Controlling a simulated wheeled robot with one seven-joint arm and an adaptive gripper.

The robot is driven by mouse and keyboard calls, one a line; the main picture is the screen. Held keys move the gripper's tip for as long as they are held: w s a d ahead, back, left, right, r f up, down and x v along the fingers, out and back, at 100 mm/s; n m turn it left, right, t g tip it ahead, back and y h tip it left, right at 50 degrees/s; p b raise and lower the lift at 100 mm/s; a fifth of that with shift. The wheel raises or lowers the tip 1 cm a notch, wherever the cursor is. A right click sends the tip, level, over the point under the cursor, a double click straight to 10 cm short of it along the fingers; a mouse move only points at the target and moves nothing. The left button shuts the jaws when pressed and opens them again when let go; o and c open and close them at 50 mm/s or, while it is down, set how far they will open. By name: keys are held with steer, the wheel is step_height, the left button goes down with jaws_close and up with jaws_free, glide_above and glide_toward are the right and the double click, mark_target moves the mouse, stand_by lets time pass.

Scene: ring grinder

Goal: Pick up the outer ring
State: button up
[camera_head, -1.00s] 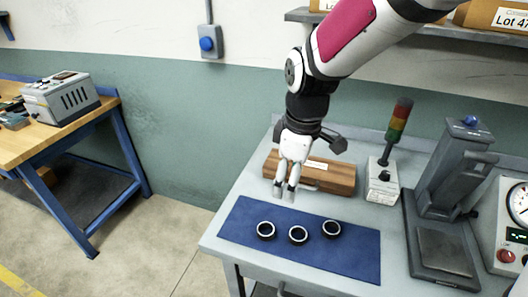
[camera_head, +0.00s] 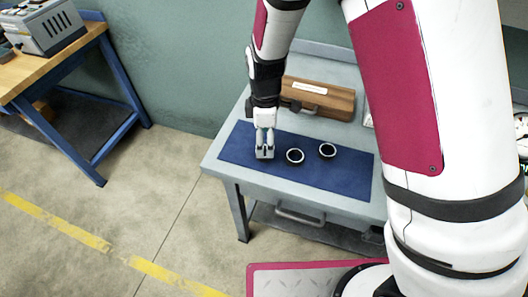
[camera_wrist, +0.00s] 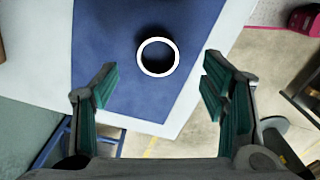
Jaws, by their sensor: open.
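Two dark rings with white rims show on the blue mat (camera_head: 232,147) in the head view: a middle ring (camera_head: 295,163) and a right ring (camera_head: 327,157). My gripper (camera_head: 264,154) is at the left end of the row and hides the spot of the left ring there. In the wrist view a single ring (camera_wrist: 157,73) lies on the mat, ahead of and between the fingers. My gripper (camera_wrist: 158,88) is open and empty, its two green-padded fingers wide apart. I cannot tell its exact height above the mat.
A workbench (camera_head: 80,45) with a grey device (camera_head: 45,28) stands at the left. My arm covers the right side of the head view.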

steer(key=shift+w+a+f+p, duration=0.1)
steer(key=shift+f+p, duration=0.2)
steer(key=shift+f, duration=1.1)
steer(key=shift+w+a+f+p, duration=0.1)
steer(key=shift+f+p, duration=0.15)
steer(key=shift+f, duration=1.1)
steer(key=c, duration=1.3)
steer(key=shift+c, duration=0.2)
